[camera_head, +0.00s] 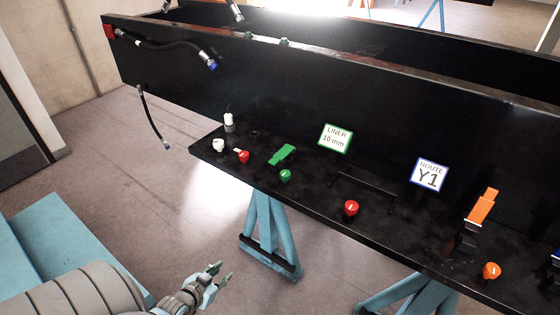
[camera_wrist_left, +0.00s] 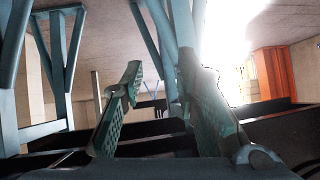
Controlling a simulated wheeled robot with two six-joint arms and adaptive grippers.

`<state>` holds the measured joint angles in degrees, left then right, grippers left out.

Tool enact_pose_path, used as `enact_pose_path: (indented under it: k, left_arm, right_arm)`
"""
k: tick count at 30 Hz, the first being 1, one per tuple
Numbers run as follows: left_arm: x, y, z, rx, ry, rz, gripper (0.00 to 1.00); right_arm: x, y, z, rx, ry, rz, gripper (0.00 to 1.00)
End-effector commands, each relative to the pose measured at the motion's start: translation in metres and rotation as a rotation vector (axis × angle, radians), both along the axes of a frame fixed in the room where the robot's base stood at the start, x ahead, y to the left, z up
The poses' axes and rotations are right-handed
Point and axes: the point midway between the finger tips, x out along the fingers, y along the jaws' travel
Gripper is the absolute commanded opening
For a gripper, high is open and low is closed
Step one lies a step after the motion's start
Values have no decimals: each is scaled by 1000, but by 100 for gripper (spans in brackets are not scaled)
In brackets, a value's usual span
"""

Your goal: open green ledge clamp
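The green ledge clamp (camera_head: 283,154) sits on the black ledge (camera_head: 325,205), its green handle lying low and nearly flat. A green knob (camera_head: 285,175) is on the ledge just in front of it. My left gripper (camera_head: 218,274) is at the bottom of the head view, lower than the ledge and well apart from the clamp. In the left wrist view my left gripper (camera_wrist_left: 160,65) has its two fingers spread with nothing between them. The clamp cannot be made out in that view. My right gripper is not in view.
An orange clamp (camera_head: 482,207) stands with its handle raised farther right on the ledge. Red (camera_head: 351,208), orange (camera_head: 491,270) and white (camera_head: 218,145) knobs line the ledge. Signs reading LINER 10 mm (camera_head: 335,138) and Y1 (camera_head: 429,175) stand behind. Blue trestle legs (camera_head: 270,240) support the ledge.

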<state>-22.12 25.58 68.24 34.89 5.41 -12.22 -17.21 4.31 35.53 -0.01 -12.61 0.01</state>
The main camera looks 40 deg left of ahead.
Motion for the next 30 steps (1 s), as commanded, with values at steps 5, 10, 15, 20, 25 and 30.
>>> enact_pose_path:
  k: [5,10,15,20,25,30]
  left_arm:
    - [95,6,200,-31,-477,-99,28]
    - [118,-8,272,-84,-641,-139,28]
    - [151,-8,271,-87,-649,-137,28]
    - [199,-7,267,-89,-650,-136,28]
    - [237,-6,267,-88,-645,-137,28]
    - [255,-6,269,-87,-642,-137,28]
  right_arm:
    - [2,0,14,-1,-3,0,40]
    - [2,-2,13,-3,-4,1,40]
    - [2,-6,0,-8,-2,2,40]
    - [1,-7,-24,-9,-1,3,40]
    - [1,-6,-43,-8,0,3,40]
    - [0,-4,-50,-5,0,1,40]
